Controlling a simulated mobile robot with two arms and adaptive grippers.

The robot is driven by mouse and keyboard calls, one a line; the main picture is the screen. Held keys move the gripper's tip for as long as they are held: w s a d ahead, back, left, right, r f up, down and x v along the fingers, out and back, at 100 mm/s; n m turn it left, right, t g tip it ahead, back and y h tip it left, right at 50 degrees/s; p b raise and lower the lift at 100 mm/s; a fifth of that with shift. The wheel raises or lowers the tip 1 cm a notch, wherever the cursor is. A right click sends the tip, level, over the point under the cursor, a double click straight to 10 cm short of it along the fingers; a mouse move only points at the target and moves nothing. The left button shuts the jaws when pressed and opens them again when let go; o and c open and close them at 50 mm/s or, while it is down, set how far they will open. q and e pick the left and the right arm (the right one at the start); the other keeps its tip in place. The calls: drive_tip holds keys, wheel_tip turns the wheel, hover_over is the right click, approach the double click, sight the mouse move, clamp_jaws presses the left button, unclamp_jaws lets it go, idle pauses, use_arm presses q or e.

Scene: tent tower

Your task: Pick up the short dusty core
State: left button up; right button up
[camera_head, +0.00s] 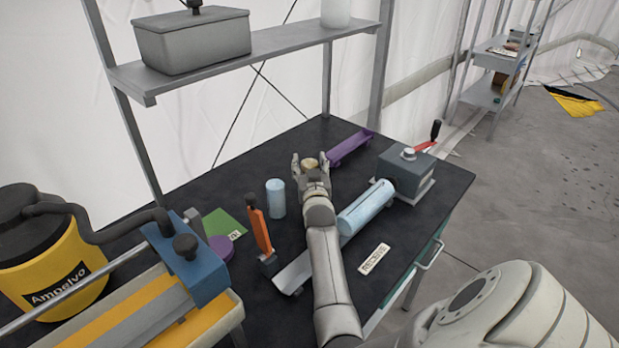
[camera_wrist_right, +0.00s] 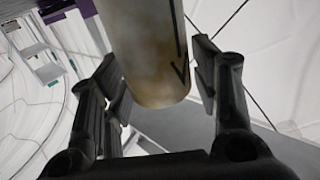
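A short tan cylinder with dusty brown stains, the dusty core (camera_head: 310,162), is at my right gripper, near the back of the black table (camera_head: 330,135). In the right wrist view the core (camera_wrist_right: 155,60) extends between the two fingers and has a dark line mark on its side. My right gripper (camera_head: 311,164) has its fingers spread on either side of the core. In the wrist view the gripper (camera_wrist_right: 160,85) shows a narrow gap beside the right pad; contact at the left pad is unclear. My left gripper is not in view.
A light blue cylinder (camera_head: 276,198) stands left of my right arm; another (camera_head: 366,207) lies in a grey channel by a clamp box (camera_head: 405,172). A purple trough (camera_head: 350,148) lies behind. An orange-handled tool (camera_head: 258,228) stands nearby. A shelf (camera_head: 270,42) overhangs the back.

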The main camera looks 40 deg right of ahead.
drive_tip(key=c, duration=0.7)
drive_tip(key=shift+c, duration=0.4)
drive_tip(key=shift+r, duration=0.15)
